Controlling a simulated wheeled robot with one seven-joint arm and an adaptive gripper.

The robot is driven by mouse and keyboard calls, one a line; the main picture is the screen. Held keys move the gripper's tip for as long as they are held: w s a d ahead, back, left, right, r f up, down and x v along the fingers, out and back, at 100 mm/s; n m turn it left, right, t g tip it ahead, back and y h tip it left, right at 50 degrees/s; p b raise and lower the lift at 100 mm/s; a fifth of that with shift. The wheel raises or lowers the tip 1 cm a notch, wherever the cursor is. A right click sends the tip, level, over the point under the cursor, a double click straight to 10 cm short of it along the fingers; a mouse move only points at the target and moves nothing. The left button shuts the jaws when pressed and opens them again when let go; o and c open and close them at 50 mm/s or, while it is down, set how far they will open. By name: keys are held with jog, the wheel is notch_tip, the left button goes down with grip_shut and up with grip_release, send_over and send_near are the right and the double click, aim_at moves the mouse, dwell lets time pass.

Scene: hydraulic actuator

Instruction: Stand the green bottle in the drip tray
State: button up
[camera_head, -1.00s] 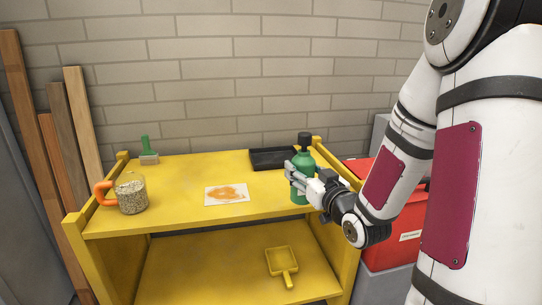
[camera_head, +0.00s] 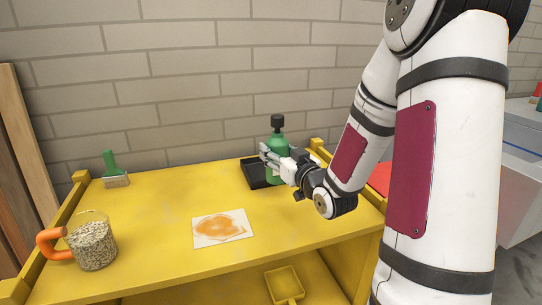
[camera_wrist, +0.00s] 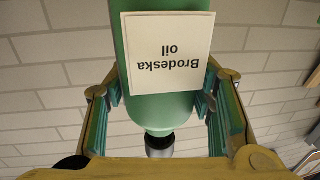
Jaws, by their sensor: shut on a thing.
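The green bottle (camera_head: 277,148) with a black cap is upright at the back right of the yellow table. My gripper (camera_head: 272,157) is shut on its upper body from the right. In the wrist view the green bottle (camera_wrist: 160,108) fills the space between the fingers, and its white label reads "Brodeska oil" upside down. The black drip tray (camera_head: 254,173) lies at the back of the table. The bottle overlaps the tray in the head view. I cannot tell whether its base touches the tray floor; my gripper and the bottle hide part of the tray.
A stained paper sheet (camera_head: 222,228) lies mid-table. A jar of grain with an orange handle (camera_head: 92,243) stands at the front left, and a green brush (camera_head: 113,172) at the back left. A yellow dustpan (camera_head: 285,283) is on the lower shelf. The brick wall is close behind.

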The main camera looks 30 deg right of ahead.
jog(key=shift+w+d+f+b, duration=0.65)
jog(key=shift+w+d, duration=0.5)
jog(key=shift+w, duration=0.75)
jog(key=shift+w+d+f+b, duration=0.45)
jog(key=shift+w+d+f, duration=0.55)
jog(key=shift+w, duration=0.9)
jog(key=shift+w+d+f+b, duration=0.6)
jog(key=shift+w+d, duration=0.65)
jog(key=shift+w, duration=0.65)
jog(key=shift+f, duration=0.15)
jog(key=shift+f, duration=0.1)
jog(key=o, duration=1.4)
